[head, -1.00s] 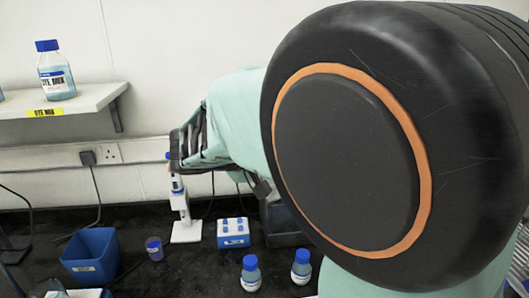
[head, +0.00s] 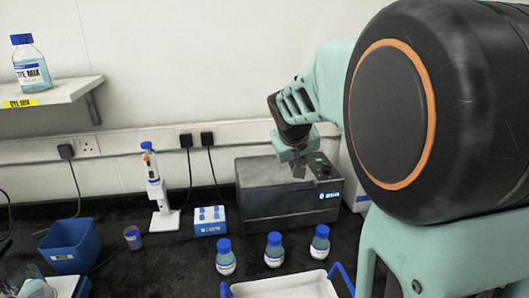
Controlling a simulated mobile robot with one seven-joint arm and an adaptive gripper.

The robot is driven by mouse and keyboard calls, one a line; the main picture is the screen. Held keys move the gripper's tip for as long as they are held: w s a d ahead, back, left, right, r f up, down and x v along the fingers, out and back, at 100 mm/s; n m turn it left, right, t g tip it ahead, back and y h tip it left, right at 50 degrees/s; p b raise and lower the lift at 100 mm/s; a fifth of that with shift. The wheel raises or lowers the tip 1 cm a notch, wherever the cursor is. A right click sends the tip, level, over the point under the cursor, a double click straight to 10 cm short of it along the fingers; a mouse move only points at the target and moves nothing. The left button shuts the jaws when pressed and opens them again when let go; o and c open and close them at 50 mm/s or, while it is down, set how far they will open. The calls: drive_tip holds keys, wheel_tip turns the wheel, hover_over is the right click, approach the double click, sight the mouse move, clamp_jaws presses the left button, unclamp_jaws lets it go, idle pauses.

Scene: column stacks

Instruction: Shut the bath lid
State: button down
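The bath (head: 270,208) is a dark grey box with a lit display on its front right, standing at the back of the bench against the wall. Its lid (head: 258,171) looks like the grey top surface and appears to lie flat over the box. My gripper and arm hide its right part. My gripper (head: 298,174) points down at the right half of the lid; whether it touches the lid I cannot tell. Its fingers are small and dark, and nothing shows held in them.
Three blue-capped bottles (head: 274,250) stand in front of the bath, with a white tray with blue handles (head: 285,288) nearer. Left are a tube rack (head: 209,221), a pipette on a stand (head: 158,195) and a blue bin (head: 70,246). A shelf (head: 60,94) juts out upper left.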

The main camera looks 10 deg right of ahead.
drive_tip(key=shift+y, duration=0.3)
drive_tip(key=shift+d+f+b, duration=0.35)
drive_tip(key=shift+f+b, duration=0.1)
drive_tip(key=shift+f, duration=0.5)
drive_tip(key=shift+d+f+b, duration=0.3)
drive_tip(key=shift+f+b, duration=0.15)
drive_tip(key=shift+f, duration=0.45)
drive_tip(key=shift+d+f+b, duration=0.35)
drive_tip(key=shift+f+b, duration=0.1)
drive_tip(key=shift+f, duration=0.5)
